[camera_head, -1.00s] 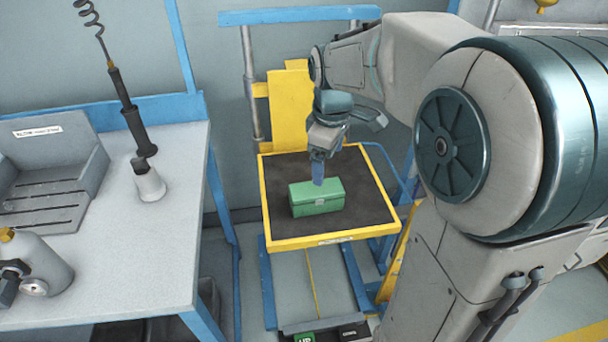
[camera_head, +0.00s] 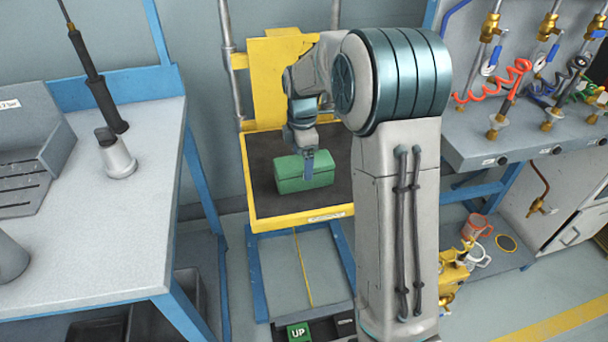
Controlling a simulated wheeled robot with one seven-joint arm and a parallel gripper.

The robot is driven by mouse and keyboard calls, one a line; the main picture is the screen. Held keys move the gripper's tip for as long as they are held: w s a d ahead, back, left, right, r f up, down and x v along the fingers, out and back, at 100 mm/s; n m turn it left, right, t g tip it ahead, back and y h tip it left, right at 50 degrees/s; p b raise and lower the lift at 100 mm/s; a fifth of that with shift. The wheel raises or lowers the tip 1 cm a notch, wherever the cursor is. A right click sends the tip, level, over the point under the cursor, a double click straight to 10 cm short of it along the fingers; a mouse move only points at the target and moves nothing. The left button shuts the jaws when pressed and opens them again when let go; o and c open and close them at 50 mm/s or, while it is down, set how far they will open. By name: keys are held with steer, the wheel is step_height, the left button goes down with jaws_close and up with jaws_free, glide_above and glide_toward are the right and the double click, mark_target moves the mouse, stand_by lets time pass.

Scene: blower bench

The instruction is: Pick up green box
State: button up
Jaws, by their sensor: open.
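The green box (camera_head: 292,177) sits on the dark top of the yellow-rimmed lift platform (camera_head: 300,221), in the middle of the picture. It has a lid and looks closed. My gripper (camera_head: 309,165) points down at the box's right part, and its blue finger overlaps the box in the picture. The jaws are open. I see only one finger clearly; the other is hidden, and I cannot tell whether the finger touches the box.
A grey workbench (camera_head: 110,240) stands at the left with a grey tray and a nozzle tool (camera_head: 117,157). A grey bench with hoses and brass valves (camera_head: 500,150) stands at the right.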

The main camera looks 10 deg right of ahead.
steer(key=f, duration=0.2)
steer(key=f+b, duration=0.1)
steer(key=f, duration=0.1)
steer(key=f+b, duration=0.1)
steer(key=shift+w+d+f, duration=0.25)
steer(key=shift+f, duration=0.15)
steer(key=c, duration=1.5)
steer(key=shift+r, duration=0.15)
steer(key=shift+c, duration=0.5)
steer(key=shift+r, duration=0.1)
